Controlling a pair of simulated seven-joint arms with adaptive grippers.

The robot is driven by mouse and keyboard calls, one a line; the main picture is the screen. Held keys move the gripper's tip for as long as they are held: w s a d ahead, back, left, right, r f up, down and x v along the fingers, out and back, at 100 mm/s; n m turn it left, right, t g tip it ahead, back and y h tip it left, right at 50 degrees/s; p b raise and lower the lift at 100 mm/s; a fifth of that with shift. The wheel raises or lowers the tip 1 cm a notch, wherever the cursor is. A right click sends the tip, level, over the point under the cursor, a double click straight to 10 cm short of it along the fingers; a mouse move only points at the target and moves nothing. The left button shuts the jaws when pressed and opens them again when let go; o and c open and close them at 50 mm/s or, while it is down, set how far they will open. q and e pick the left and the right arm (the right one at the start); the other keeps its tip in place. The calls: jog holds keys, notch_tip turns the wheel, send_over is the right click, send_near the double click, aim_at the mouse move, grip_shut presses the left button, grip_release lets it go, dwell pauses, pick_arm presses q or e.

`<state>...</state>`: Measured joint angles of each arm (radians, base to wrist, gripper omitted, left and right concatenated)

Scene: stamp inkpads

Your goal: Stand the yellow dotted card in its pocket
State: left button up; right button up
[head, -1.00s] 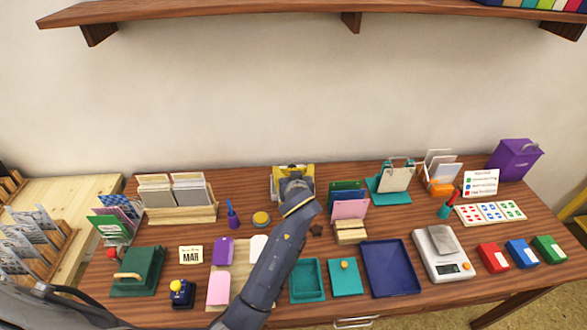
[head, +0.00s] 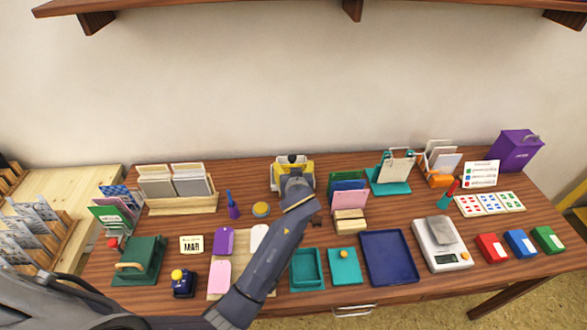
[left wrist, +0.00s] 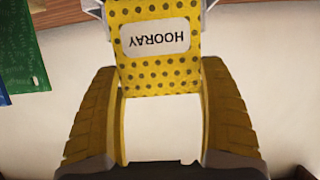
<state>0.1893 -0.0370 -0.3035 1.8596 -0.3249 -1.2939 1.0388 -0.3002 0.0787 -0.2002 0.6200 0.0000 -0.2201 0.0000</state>
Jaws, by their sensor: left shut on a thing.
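The yellow dotted card (left wrist: 157,66) reads HOORAY, upside down in the left wrist view. My left gripper (left wrist: 160,85) is shut on it, one ribbed yellow finger at each side. In the head view my left gripper (head: 292,177) is near the back of the table, and my own wrist hides much of the card there. A wooden card rack (head: 349,222) stands to its right, with green, blue and pink cards upright in it and a bare wooden front part. I cannot tell which slot is the yellow card's pocket. My right gripper is not in view.
A round yellow-topped inkpad (head: 261,209) and a purple stamp (head: 233,207) stand left of my gripper. A teal stand (head: 389,187) is right of the rack. A wooden card box (head: 183,204) is at back left, and a navy tray (head: 390,258) lies in front.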

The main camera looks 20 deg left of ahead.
pick_arm(q)
jog(key=o, duration=0.9)
jog(key=shift+c, duration=0.2)
jog(key=shift+r, duration=0.1)
jog(key=shift+r, duration=2.9)
